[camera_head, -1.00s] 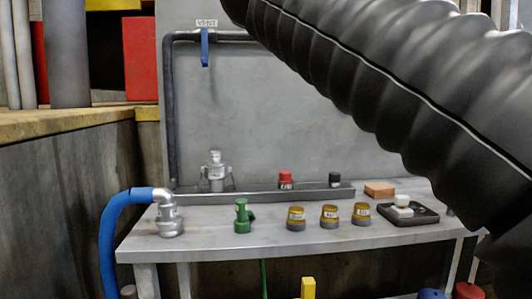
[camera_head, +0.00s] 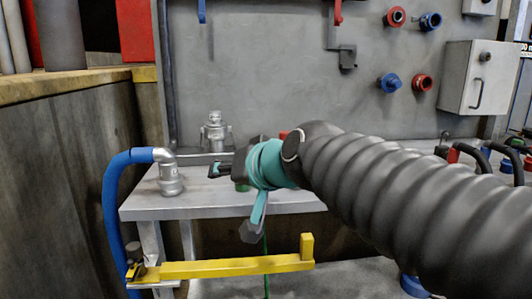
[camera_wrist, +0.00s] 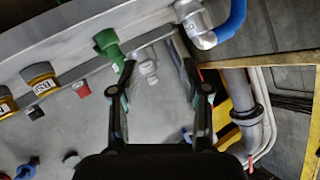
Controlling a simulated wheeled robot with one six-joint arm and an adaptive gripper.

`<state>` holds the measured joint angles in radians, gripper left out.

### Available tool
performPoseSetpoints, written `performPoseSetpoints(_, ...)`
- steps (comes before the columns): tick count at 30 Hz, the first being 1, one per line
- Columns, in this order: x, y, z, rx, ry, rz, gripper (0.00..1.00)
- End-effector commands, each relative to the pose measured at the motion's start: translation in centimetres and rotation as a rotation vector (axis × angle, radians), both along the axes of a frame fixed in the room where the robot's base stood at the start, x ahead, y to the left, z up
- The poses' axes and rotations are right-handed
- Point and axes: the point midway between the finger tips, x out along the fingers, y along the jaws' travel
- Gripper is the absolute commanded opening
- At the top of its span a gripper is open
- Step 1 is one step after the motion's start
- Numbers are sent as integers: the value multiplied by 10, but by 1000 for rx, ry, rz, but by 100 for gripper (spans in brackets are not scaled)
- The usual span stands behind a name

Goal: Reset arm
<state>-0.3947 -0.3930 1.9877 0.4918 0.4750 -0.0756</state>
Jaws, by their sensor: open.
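My arm comes in from the right in the head view, with a teal wrist band. My gripper (camera_head: 222,168) is over the bench, pointing left, in front of the silver coupling (camera_head: 214,130) as seen there. In the wrist view my gripper (camera_wrist: 157,75) has its two dark fingers spread apart with nothing held. That view is tilted. The silver coupling (camera_wrist: 148,68) shows between the fingers, seemingly beyond them. The green fitting (camera_wrist: 108,45) lies left of the fingers there. It is mostly hidden behind my wrist in the head view.
A blue hose (camera_head: 112,215) and metal elbow (camera_head: 170,178) stand at the bench's (camera_head: 138,206) left end. A yellow bar (camera_head: 225,267) is low in front. Red and blue ports (camera_head: 389,83) and a grey box (camera_head: 478,77) are on the back panel. Brass caps (camera_wrist: 41,80) show at left.

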Motion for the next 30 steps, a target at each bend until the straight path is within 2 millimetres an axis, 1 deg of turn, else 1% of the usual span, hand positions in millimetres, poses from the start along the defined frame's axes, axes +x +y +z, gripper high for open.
performPoseSetpoints(1, -12, -15, -28, -64, 56, -1, 47)
performPoseSetpoints(2, -19, -24, -44, -101, 89, -2, 47)
performPoseSetpoints(3, -29, -36, -65, -151, 133, -3, 47)
performPoseSetpoints(5, -45, -56, -95, -223, 199, -9, 47)
performPoseSetpoints(6, -56, -70, -115, -270, 244, -16, 47)
performPoseSetpoints(8, -74, -92, -142, -337, 307, -29, 47)
performPoseSetpoints(9, -87, -107, -158, -381, 347, -40, 47)
performPoseSetpoints(11, -105, -129, -181, -440, 404, -58, 47)
performPoseSetpoints(12, -117, -143, -195, -476, 436, -72, 47)
performPoseSetpoints(15, -144, -175, -223, -545, 493, -114, 47)
performPoseSetpoints(18, -163, -199, -239, -565, 509, -176, 47)
performPoseSetpoints(20, -168, -207, -239, -553, 506, -207, 47)
performPoseSetpoints(21, -168, -210, -236, -546, 499, -226, 47)
performPoseSetpoints(24, -169, -217, -230, -534, 487, -262, 47)
performPoseSetpoints(30, -169, -221, -230, -528, 489, -280, 47)
